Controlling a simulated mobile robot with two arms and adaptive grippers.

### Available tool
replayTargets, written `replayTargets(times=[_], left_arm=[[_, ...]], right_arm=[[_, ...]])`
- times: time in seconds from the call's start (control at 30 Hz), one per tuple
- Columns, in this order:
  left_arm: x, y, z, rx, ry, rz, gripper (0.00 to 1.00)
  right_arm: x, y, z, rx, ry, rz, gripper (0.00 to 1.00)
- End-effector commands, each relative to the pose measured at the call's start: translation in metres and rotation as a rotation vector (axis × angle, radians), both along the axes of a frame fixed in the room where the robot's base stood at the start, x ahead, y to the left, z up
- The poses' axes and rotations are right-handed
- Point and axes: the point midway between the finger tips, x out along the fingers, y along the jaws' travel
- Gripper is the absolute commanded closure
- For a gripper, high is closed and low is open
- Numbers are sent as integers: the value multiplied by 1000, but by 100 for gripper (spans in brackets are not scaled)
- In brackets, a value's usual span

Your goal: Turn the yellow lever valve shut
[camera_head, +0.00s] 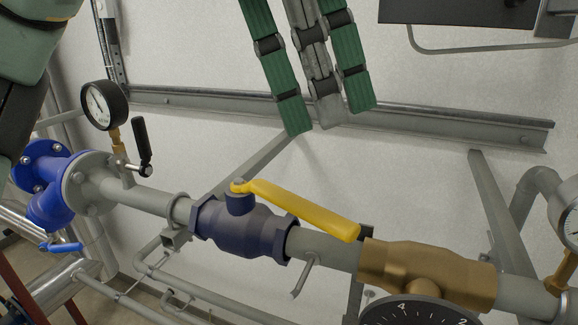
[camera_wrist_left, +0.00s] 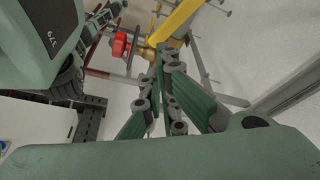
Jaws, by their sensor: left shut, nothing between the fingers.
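The yellow lever (camera_head: 300,208) sits on top of a dark blue valve body (camera_head: 245,228) in a grey pipe. It points right, roughly along the pipe, from its pivot on the valve's stem. My left gripper (camera_head: 328,118) hangs from the top of the head view, above and apart from the lever. Its green fingers are shut and empty. In the left wrist view the fingers of this gripper (camera_wrist_left: 160,62) come together in the middle, and part of the yellow lever (camera_wrist_left: 177,19) shows beyond them. My right gripper is not in view.
A gauge with a black rim (camera_head: 104,105) and a small black handle (camera_head: 142,146) stand left of the valve. A brass fitting (camera_head: 425,272) and another dial (camera_head: 420,312) lie right. A grey rail (camera_head: 430,138) crosses the wall behind. A red knob (camera_wrist_left: 120,45) shows in the wrist view.

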Motion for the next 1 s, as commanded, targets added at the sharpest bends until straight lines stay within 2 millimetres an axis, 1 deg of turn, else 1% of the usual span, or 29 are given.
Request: replayTargets(times=[0.03, 0.1, 0.13, 0.2, 0.27, 0.3, 0.33, 0.4, 0.43, 0.5, 0.57, 0.7, 0.77, 0.87, 1.0], left_arm=[[0, 0, -4, 7, -7, -3, 100], [1, -1, -12, 10, -7, -4, 100], [1, -2, -16, 10, -6, -4, 100], [2, -6, -28, 9, -4, -4, 100], [2, -10, -39, 10, -4, -5, 100], [3, -12, -47, 10, -3, -5, 100], [3, -14, -54, 9, -4, -6, 100], [4, -19, -67, 10, -3, -5, 100], [4, -21, -73, 9, -3, -5, 100], [5, -25, -85, 9, -4, -1, 100], [6, -28, -96, 9, -5, -1, 100], [3, -7, -95, 8, -6, 4, 100], [2, -1, -95, 7, -7, 5, 100], [0, 7, -95, 7, -6, 4, 100], [-1, 11, -96, 7, -6, 3, 100]], right_arm=[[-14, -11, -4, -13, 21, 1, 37], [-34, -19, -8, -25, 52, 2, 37], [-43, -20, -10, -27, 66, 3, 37], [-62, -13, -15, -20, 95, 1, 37], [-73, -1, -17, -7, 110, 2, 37], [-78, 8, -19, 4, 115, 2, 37], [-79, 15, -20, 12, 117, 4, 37], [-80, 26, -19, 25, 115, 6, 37], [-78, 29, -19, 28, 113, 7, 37], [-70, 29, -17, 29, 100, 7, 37], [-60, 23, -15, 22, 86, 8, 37], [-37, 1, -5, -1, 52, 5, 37], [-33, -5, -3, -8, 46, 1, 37], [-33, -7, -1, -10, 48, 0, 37], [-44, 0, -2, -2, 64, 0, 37]])
